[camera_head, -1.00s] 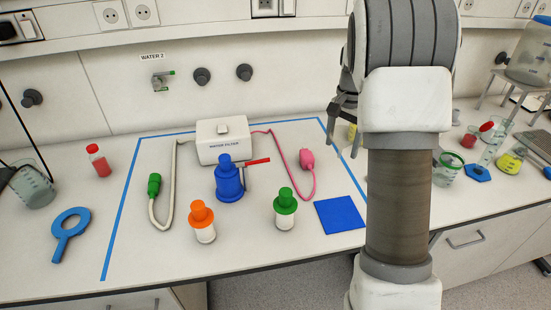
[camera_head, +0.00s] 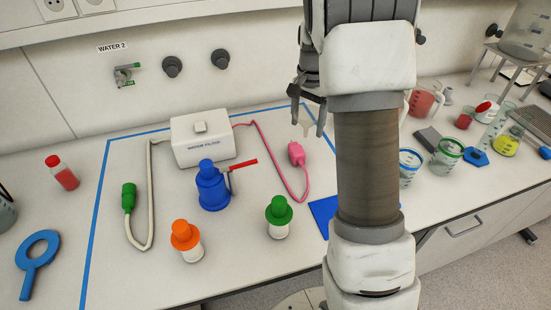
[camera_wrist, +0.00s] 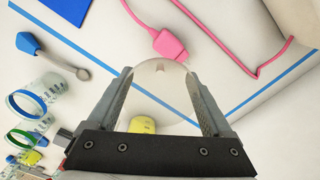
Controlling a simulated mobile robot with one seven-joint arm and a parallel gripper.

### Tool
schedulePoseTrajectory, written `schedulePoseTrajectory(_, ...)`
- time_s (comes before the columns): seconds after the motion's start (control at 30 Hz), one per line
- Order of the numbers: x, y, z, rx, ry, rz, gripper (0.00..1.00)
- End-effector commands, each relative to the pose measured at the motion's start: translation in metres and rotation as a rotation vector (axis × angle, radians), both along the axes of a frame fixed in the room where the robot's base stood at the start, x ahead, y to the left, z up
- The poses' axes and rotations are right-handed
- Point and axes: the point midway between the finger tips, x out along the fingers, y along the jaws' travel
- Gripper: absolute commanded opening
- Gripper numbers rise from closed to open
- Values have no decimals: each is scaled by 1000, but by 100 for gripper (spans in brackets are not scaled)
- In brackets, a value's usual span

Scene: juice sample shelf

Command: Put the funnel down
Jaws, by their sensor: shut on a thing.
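The funnel (camera_wrist: 160,84) is a pale, translucent, round piece held between the two fingers of my gripper (camera_wrist: 158,98) in the wrist view. In the head view my gripper (camera_head: 308,100) points down above the back right of the blue-taped area, with the pale funnel (camera_head: 309,124) just below its fingers. The funnel appears held above the table, near the pink plug (camera_head: 296,153). The exact gap to the surface is hard to tell.
A blue square (camera_head: 322,214) lies partly behind my arm. Several beakers and cups crowd the right, including a green-rimmed beaker (camera_head: 447,157).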

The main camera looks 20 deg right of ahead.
Motion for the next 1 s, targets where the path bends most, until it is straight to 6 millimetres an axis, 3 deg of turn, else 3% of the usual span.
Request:
schedulePoseTrajectory(0.2, -15, 50, -31, 1, 3, 5, 23)
schedulePoseTrajectory(0.4, -22, 75, -47, 0, 0, 2, 23)
schedulePoseTrajectory(0.57, -24, 79, -55, -1, 1, -1, 23)
schedulePoseTrajectory(0.8, -24, 78, -87, 0, 2, -1, 23)
schedulePoseTrajectory(1.0, -23, 78, -89, -1, -1, 0, 23)
